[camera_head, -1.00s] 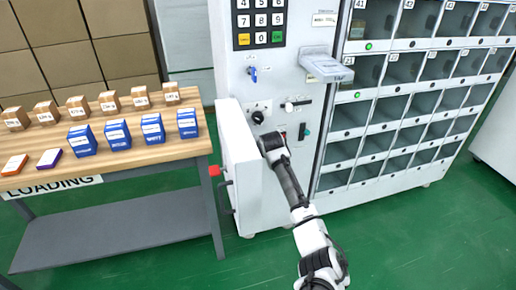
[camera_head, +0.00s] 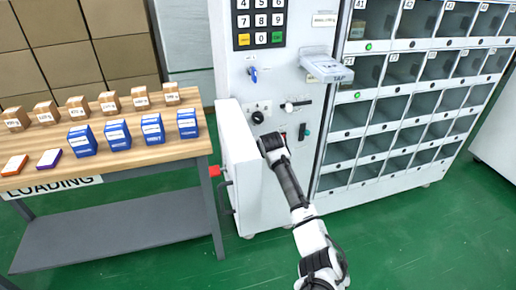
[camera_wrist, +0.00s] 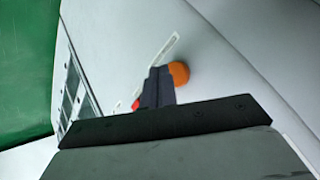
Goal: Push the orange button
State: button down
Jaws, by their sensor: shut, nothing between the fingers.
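The orange button (camera_wrist: 180,73) is a round knob on the pale machine panel in the wrist view. My gripper (camera_wrist: 158,72) is shut and empty, its dark fingertips just left of the button in the picture. The tips overlap the button's left edge; I cannot tell whether they touch it. In the head view my gripper end (camera_head: 272,146) is at the front of the white vending machine (camera_head: 252,88), below the black knob. The orange button is hidden there behind my arm.
A keypad (camera_head: 262,20) is higher on the machine. A tap-card box (camera_head: 326,68) juts out above my arm. Glass-fronted lockers (camera_head: 384,110) stand right. A white side box (camera_head: 240,160) and the loading table (camera_head: 150,152) with small boxes stand left.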

jog(key=shift+w+a, duration=0.1)
jog(key=shift+w, duration=0.05)
dwell(0.7)
jog(key=shift+w, duration=0.25)
jog(key=shift+w+a, duration=0.15)
jog(key=shift+w, duration=0.25)
dwell(0.6)
jog(key=shift+s, duration=0.1)
jog(key=shift+s+d+p, duration=0.25)
jog(key=shift+s+p, duration=0.45)
jog(key=shift+p, duration=0.1)
jog(key=shift+s, duration=0.1)
jog(key=s+p, duration=0.1)
jog(key=s+d+p, duration=0.1)
jog(key=s, duration=0.1)
jog(key=s+p, duration=0.1)
jog(key=shift+s+d+p, duration=0.3)
